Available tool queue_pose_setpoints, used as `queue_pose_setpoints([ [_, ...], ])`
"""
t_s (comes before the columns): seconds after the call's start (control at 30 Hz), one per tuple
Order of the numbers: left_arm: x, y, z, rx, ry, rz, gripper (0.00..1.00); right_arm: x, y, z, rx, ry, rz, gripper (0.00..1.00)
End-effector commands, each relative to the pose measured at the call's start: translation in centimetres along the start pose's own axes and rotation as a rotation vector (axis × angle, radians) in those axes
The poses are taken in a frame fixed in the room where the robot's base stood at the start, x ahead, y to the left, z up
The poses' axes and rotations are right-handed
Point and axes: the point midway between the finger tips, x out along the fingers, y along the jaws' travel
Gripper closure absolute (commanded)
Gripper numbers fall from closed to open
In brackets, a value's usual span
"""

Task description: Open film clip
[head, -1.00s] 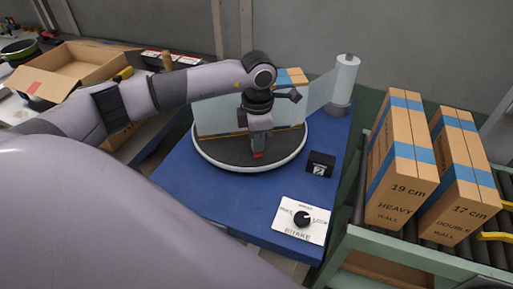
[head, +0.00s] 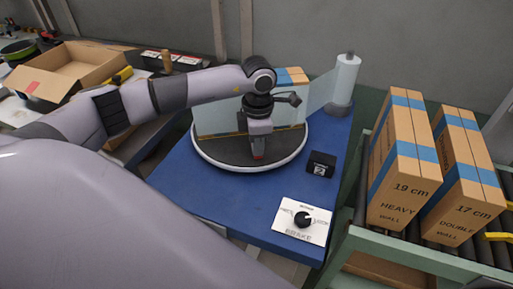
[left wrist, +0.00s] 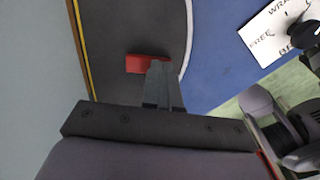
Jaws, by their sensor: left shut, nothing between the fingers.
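The red film clip (head: 258,157) is low on the front part of the round turntable (head: 220,164). In the left wrist view the clip (left wrist: 146,63) is a small red block on the dark disc. My left gripper (head: 257,153) points down at the clip, its fingers shut together with nothing between them. In the left wrist view its fingertips (left wrist: 162,66) are at the clip's right part and overlap it in the picture; I cannot tell whether they touch. Clear film (head: 319,92) runs from the wrapped load on the turntable to the film roll (head: 345,80). My right gripper is not in view.
A control plate with a black knob (head: 302,219) and a small black display (head: 320,164) are on the blue table (head: 200,196). Tall cartons (head: 401,165) stand on the roller conveyor at right. An open carton (head: 72,70) is at left. The blue tabletop's front is clear.

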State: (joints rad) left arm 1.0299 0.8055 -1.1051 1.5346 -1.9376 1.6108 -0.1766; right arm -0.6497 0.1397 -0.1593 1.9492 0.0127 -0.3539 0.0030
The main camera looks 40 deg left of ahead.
Motion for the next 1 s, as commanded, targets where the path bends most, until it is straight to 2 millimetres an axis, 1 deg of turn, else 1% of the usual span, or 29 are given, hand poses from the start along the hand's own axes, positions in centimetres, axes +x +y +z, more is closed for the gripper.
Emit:
queue_pose_setpoints([
  [0.13, 0.0, 0.0, 0.0, 0.000, 0.001, 0.000, 1.00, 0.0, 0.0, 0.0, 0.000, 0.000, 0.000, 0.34],
  [0.27, -0.7, 0.0, 0.0, 0.000, 0.000, 0.000, 1.00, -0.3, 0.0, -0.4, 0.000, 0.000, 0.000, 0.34],
  [1.0, -6.7, 0.0, 0.0, 0.000, 0.000, 0.001, 1.00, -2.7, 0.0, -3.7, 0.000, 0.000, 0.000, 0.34],
])
